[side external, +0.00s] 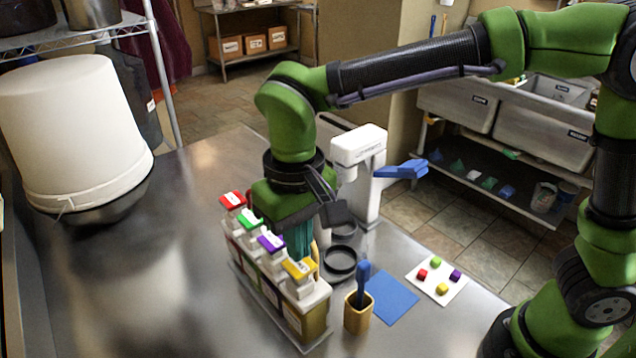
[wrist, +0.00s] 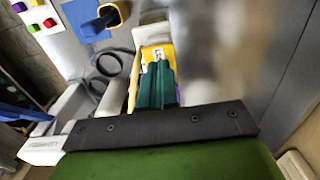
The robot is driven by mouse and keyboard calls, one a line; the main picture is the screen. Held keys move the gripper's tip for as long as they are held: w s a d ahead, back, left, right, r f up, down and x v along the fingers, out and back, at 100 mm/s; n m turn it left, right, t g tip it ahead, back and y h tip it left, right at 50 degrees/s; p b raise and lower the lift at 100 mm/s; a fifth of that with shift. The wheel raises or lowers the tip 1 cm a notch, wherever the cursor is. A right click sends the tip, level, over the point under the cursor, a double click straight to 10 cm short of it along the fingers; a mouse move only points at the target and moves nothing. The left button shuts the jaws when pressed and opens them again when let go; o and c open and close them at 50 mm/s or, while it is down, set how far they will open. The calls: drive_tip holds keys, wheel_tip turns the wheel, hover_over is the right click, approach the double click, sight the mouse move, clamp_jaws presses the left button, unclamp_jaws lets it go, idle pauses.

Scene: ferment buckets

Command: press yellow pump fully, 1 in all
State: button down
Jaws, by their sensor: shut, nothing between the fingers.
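The yellow pump (side external: 299,268) is the nearest in a row of pumps on bottles, beside the purple pump (side external: 271,243), green pump (side external: 249,221) and red pump (side external: 233,200). In the wrist view, the shut, empty fingers (wrist: 157,66) reach over the near edge of the yellow pump's top (wrist: 157,50). A purple sliver shows beside them. I cannot tell whether the fingers touch the pump.
A wooden cup (side external: 358,314) with a blue-handled tool, a blue mat (side external: 392,298) and a white card (side external: 437,281) with coloured cubes stand right of the pumps. A white machine (side external: 359,147) is behind.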

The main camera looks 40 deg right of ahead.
drive_tip(key=shift+f, duration=0.15)
idle(0.5)
drive_tip(key=shift+f, duration=1.7)
drive_tip(key=shift+r, duration=1.9)
wheel_tip(320, 180, up, 6)
